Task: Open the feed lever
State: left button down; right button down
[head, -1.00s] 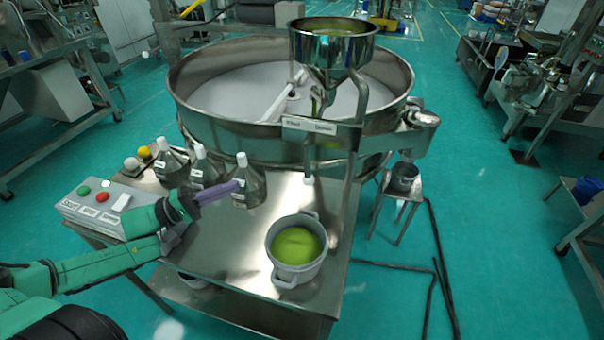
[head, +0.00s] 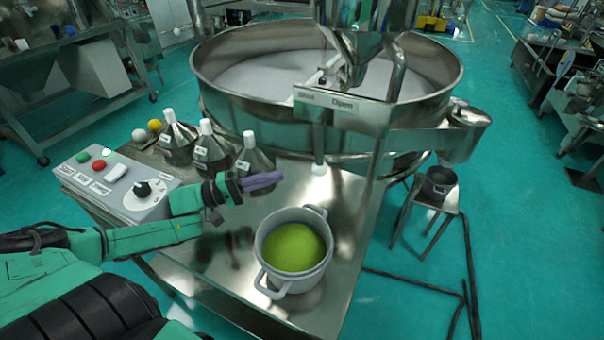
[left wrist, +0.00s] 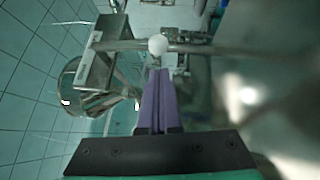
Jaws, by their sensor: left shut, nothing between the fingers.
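The feed lever is a thin rod hanging from below the hopper, with a white knob (head: 319,168) at its lower end. Above it is a label plate (head: 345,107) reading "Shut" on the left and "Open" on the right. The lever hangs roughly straight down, nearer the "Shut" side. My left gripper (head: 281,177), with purple fingers, is shut and empty, left of the knob and apart from it. In the left wrist view the knob (left wrist: 158,44) shows just beyond the closed fingertips (left wrist: 157,72). My right gripper is not in view.
A pot of green material (head: 293,247) stands on the steel table, right of and below my left gripper. Several bottles (head: 212,148) stand behind the gripper. A control box (head: 120,185) is at left. The sieve pan (head: 240,106) stands behind, with the hopper (head: 362,18) above.

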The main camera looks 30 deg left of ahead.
pick_arm(q)
jog(key=x, duration=0.7)
jog(key=shift+d, duration=0.25)
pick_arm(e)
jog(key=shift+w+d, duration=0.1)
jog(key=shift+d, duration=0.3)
pick_arm(q)
jog(key=shift+w+d+f+n+t, duration=0.15)
jog(key=shift+d+n+t, duration=0.3)
jog(key=shift+d, duration=0.35)
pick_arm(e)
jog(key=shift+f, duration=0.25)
